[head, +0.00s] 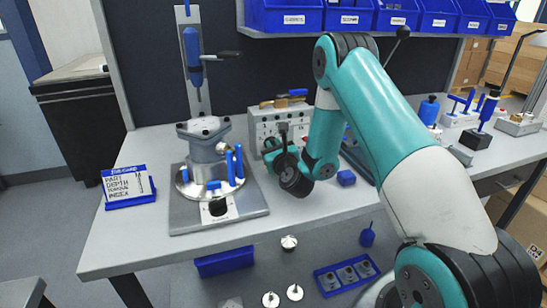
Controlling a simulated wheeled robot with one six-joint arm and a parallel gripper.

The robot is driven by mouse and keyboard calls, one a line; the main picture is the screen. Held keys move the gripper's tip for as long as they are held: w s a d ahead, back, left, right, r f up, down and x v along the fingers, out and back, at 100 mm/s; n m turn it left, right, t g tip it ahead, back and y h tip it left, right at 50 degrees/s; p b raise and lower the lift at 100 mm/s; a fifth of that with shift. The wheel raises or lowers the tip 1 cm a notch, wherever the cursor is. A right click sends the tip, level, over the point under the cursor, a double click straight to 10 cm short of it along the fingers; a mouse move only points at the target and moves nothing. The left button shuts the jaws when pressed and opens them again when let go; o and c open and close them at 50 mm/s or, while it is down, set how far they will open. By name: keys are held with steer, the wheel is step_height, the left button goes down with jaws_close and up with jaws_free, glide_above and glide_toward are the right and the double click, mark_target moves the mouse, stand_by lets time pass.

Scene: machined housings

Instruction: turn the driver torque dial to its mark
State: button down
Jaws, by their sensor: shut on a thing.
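A light grey control box (258,128) with small dark knobs on its front stands at the back of the bench. My gripper (283,132) is in front of the box's face, at a dark knob that I take for the driver torque dial. Its jaws are shut on that dial. The fingers and wrist cover most of the dial, so its pointer and its mark cannot be read.
A machined housing (206,143) stands on a fixture plate (180,215) left of my gripper, below a blue press driver (193,50). A job card (128,185) stands at the left. Blue bins (345,16) hang above.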

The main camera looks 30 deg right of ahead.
steer(key=shift+d+m+b, duration=0.1)
steer(key=shift+m+b, duration=0.35)
steer(key=shift+m, duration=0.65)
steer(key=shift+r, duration=0.1)
steer(key=c, duration=1.1)
jaws_free()
steer(key=shift+c, duration=0.2)
